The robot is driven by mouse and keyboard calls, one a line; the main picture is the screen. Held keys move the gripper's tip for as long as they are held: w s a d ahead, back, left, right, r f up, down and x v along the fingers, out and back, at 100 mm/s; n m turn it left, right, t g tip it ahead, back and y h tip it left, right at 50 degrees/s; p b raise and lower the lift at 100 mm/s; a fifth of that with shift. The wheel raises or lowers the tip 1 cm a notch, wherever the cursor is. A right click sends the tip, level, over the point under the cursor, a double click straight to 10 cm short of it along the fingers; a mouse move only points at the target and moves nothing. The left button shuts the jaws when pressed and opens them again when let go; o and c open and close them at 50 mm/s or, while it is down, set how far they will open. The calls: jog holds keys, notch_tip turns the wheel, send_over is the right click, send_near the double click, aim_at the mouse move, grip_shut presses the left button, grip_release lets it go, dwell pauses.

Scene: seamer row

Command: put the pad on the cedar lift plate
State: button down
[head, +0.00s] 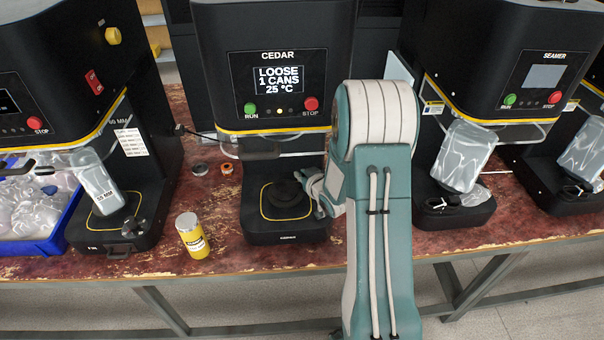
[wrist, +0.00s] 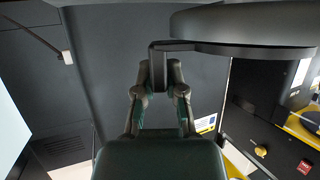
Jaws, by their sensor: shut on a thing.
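The Cedar seamer (head: 278,60) stands in the middle, its screen reading "LOOSE 1 CANS 25 °C". Its lift plate (head: 268,212) is a dark plate with a yellow outline, low at its front. A dark round pad (head: 284,194) is over the plate's middle; I cannot tell whether it touches the plate. My gripper (head: 318,190) comes in from the right, partly hidden by my arm. In the wrist view my gripper (wrist: 159,85) is shut on the dark tab of the pad (wrist: 240,25), whose wide disc reaches to the upper right.
A yellow can (head: 193,238) stands on the worn red bench (head: 220,258), left of Cedar. Two small rings (head: 226,169) lie behind it. A left machine bears a pouch (head: 100,190); a blue bin (head: 50,245) is beside it. Another seamer (head: 500,60) stands right.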

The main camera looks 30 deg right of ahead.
jog(key=shift+f, duration=0.15)
jog(key=c, duration=0.6)
grip_release()
jog(key=shift+c, duration=0.2)
jog(key=shift+s, duration=0.1)
jog(key=v, duration=1.1)
jog(key=shift+s, duration=0.35)
